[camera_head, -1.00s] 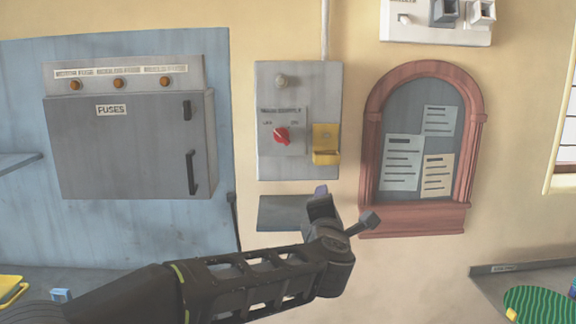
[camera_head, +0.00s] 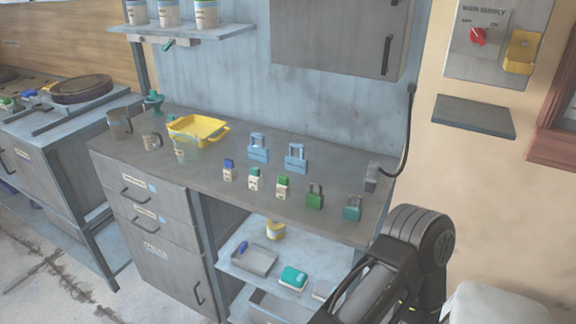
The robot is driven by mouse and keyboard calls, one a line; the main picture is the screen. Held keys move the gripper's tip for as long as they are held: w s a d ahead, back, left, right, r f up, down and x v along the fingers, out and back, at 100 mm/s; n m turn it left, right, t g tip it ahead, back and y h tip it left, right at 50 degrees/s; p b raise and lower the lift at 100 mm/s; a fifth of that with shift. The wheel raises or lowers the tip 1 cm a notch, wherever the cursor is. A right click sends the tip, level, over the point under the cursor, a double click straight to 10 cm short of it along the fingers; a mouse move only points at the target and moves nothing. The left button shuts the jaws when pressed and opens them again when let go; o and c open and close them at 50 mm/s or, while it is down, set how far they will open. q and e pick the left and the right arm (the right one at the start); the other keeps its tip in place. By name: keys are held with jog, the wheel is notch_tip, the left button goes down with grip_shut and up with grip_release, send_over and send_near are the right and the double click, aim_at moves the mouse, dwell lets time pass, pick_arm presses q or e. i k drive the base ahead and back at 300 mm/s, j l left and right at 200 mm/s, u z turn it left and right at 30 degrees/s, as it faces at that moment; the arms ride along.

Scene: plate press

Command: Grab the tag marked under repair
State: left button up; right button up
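I cannot make out a tag marked under repair; no small lettering on the bench items is legible. On the grey bench (camera_head: 230,145) stand two light-blue padlocks (camera_head: 258,153), a green padlock (camera_head: 315,199) and a teal padlock (camera_head: 352,211). Small white pieces with blue or green tops (camera_head: 254,181) stand in a row in front of the blue padlocks. A dark link of my arm shows at the lower right, beside the bench's right end. Neither gripper is in view.
A yellow tray (camera_head: 197,129) and cups (camera_head: 120,126) stand at the bench's left. An open shelf (camera_head: 262,268) below holds a grey tray and a teal box. A grey cabinet (camera_head: 345,30) hangs above. The main supply panel (camera_head: 490,50) is at upper right.

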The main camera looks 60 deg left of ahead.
aim_at(294, 163)
jog(key=j+u, duration=0.15)
jog(key=u, duration=0.4)
jog(key=j+u, duration=0.25)
jog(key=j, duration=0.35)
jog(key=j+u, duration=0.2)
jog(key=j, duration=0.4)
jog(key=i+j+u, duration=0.25)
jog(key=j, duration=0.75)
